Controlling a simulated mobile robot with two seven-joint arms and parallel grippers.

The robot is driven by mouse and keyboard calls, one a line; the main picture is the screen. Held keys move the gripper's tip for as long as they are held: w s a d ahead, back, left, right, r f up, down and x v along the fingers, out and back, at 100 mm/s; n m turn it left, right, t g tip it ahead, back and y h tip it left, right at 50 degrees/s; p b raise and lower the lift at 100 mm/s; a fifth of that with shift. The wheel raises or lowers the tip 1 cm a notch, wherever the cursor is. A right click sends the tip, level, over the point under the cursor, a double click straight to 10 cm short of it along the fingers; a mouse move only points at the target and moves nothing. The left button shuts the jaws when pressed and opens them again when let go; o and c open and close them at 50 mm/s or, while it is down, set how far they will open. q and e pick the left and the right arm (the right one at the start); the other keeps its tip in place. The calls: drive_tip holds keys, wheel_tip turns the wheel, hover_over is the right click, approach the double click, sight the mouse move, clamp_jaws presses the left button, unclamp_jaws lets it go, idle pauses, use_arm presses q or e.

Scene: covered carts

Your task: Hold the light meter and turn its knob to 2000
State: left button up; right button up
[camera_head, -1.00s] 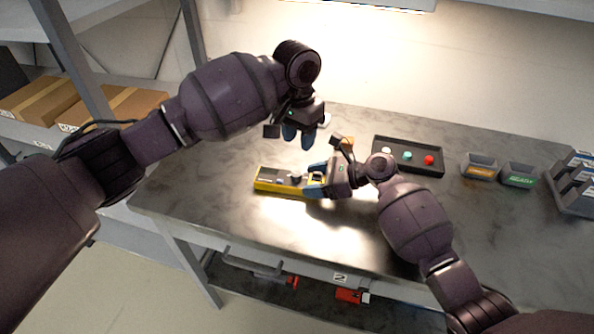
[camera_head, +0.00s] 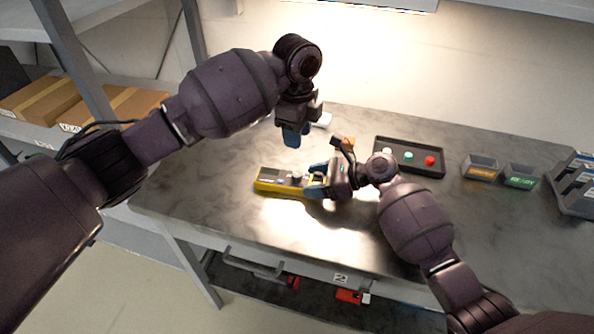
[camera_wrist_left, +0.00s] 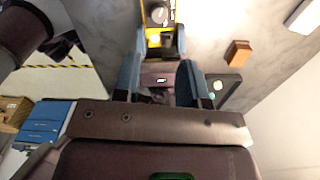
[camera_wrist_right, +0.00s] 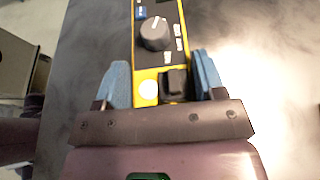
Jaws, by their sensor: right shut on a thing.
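The light meter (camera_head: 268,183) is a yellow-edged box with a dark face, near the table's front left. My right gripper (camera_head: 314,184) is shut on its right end. In the right wrist view the blue fingers (camera_wrist_right: 158,82) sit either side of the meter body (camera_wrist_right: 184,20), by a white round dome and a black block. The round dark knob (camera_wrist_right: 155,34) has a white pointer mark; the labels around it are too small to read. My left gripper (camera_head: 292,137) hangs above and behind the meter, its fingers (camera_wrist_left: 160,45) apart and empty. The knob (camera_wrist_left: 158,14) shows beyond them.
A black tray (camera_head: 409,171) with coloured buttons lies behind my right gripper. An orange block (camera_head: 348,141) is near it. Two small labelled bins (camera_head: 479,167) and a grey rack (camera_head: 572,188) stand at the right. The table front (camera_head: 330,235) is clear.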

sight(297, 174)
use_arm(q)
drive_tip(key=shift+m, duration=0.9)
wheel_tip(297, 174, down, 12)
drive_tip(key=shift+f, duration=0.1)
drive_tip(key=c, duration=0.7)
